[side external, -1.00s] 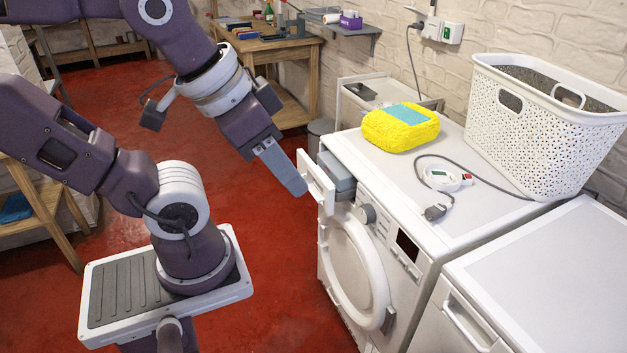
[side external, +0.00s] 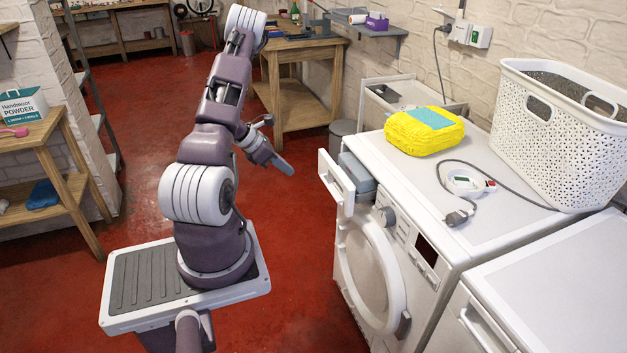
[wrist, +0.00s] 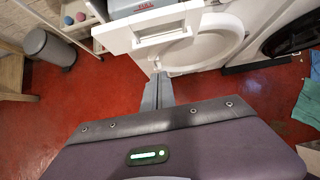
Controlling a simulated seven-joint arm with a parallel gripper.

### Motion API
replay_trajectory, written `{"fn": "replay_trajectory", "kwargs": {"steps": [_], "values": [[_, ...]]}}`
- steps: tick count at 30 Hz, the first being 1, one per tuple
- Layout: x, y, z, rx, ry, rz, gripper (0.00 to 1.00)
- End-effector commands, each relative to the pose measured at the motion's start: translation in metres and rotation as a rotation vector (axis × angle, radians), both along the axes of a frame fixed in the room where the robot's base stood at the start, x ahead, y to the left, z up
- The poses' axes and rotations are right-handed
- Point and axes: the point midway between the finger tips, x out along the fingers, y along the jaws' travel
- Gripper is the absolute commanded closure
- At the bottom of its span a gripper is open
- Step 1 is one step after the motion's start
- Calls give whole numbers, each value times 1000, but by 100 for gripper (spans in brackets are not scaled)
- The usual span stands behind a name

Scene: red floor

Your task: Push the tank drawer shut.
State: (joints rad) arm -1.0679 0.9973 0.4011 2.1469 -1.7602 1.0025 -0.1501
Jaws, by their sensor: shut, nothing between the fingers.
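The tank drawer is open. Its white front panel (side external: 334,180) stands out from the upper left of the white front-loading machine (side external: 462,232). The grey-blue tank (side external: 357,174) shows behind the panel. In the wrist view, the drawer front (wrist: 152,31) is at the top with the tank (wrist: 138,6) just behind it. My gripper (side external: 288,170) is shut and empty. It is in the air to the left of the drawer front, apart from it. In the wrist view, the closed fingertips (wrist: 158,76) point toward the machine, below the drawer front.
A yellow packet (side external: 408,138), a cable with a plug (side external: 457,216) and a white basket (side external: 555,140) stand on the machine tops. The round door (side external: 372,270) is below the drawer. A grey bin (side external: 342,133) stands behind. The red floor by my gripper is clear.

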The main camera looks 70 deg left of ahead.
Motion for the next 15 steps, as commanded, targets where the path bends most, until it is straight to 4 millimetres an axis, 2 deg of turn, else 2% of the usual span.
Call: {"fn": "replay_trajectory", "kwargs": {"steps": [15], "values": [[68,-3,-77,-1,-1,-10,100]]}}
